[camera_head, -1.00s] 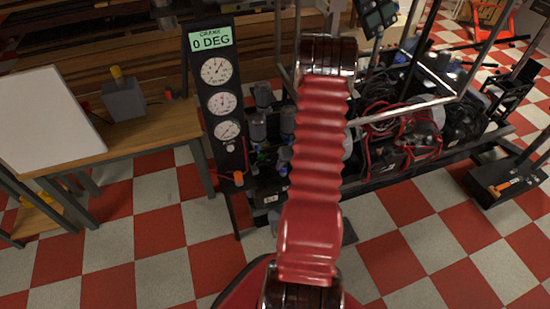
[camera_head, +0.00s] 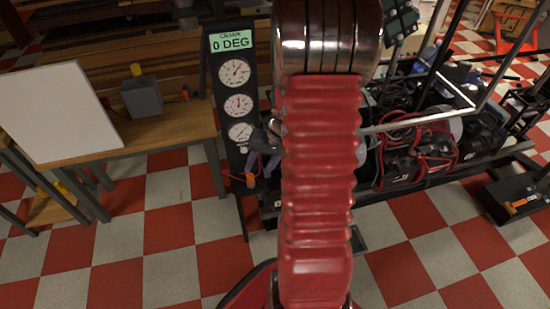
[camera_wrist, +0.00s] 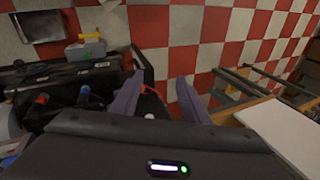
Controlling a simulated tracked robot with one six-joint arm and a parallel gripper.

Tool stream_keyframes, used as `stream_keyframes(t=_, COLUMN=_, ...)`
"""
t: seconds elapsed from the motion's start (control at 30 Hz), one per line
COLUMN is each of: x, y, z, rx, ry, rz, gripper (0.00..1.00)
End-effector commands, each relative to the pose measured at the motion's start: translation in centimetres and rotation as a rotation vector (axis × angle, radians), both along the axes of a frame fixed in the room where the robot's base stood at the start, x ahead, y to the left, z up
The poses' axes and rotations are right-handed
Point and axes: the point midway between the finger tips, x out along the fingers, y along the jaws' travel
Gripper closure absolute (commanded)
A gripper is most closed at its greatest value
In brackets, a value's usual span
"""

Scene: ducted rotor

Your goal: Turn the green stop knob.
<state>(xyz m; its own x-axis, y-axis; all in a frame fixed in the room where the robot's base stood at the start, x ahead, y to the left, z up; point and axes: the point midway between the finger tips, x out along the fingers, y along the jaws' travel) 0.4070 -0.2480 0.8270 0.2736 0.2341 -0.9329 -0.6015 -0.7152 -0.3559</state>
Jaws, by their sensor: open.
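I cannot make out the green stop knob for certain in either current view. The black gauge panel (camera_head: 226,105) stands left of my arm in the head view, with three round dials and a display reading 0 DEG. A small orange part (camera_head: 250,180) sits low on it. My gripper (camera_head: 262,165) is in front of the panel's lower right side, partly hidden by my red arm. In the wrist view my gripper (camera_wrist: 160,88) has its two grey-purple fingers spread, with nothing held between them. A dark part with a reddish bit shows between them.
A wooden bench (camera_head: 165,127) with a white board (camera_head: 55,115) and a grey box (camera_head: 142,97) stands at left. Engine parts with red cables (camera_head: 415,140) fill the right. Red (camera_wrist: 42,99) and blue (camera_wrist: 84,91) caps show left of my fingers. Checkered floor is open in front.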

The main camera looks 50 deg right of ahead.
Motion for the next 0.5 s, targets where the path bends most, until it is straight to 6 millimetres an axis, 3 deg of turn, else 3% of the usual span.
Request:
stream_keyframes(t=0.1, x=-0.4, y=2.5, z=2.7, rx=-0.014, ry=0.019, rz=0.036, gripper=0.58)
stream_keyframes(t=0.5, x=-3.0, y=9.5, z=9.9, rx=-0.108, ry=0.068, rz=0.155, gripper=0.58)
